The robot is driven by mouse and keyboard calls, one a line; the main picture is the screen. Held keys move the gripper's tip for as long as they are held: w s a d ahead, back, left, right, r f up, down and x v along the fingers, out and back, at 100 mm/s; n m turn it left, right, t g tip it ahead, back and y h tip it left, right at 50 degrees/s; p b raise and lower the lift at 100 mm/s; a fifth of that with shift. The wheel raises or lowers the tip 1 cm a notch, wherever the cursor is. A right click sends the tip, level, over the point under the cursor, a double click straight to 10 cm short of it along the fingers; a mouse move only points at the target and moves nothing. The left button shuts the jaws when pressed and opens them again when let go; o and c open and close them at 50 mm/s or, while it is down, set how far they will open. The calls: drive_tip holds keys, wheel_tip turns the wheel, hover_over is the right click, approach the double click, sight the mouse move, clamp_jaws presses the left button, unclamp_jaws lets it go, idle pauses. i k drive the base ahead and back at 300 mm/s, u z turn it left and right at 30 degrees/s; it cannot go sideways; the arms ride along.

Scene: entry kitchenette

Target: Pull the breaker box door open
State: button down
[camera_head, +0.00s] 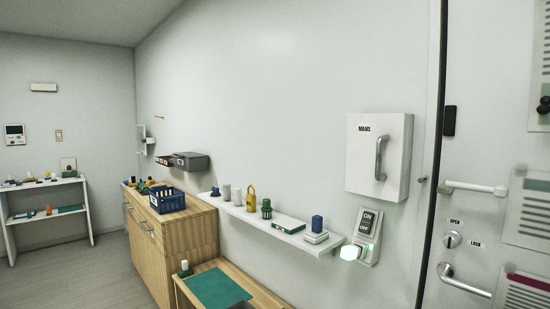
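The breaker box (408,160) is a white box on the wall at the right of the head view. Its door (362,148) is flat against the box and looks shut. The door carries the label "MAINS" at its upper left and a vertical grey bar handle (380,158) near its right side. My gripper is not in view.
An ON/OFF switch panel (366,228) with a glowing lamp (349,253) sits below the box. A wall shelf (285,233) with several small objects runs left of it. A door with a lever handle (463,280) stands at right. A wooden cabinet (190,241) and low table (262,296) line the wall. Floor at left is clear.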

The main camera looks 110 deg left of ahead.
sight(369, 157)
drive_tip(key=u, duration=2.7)
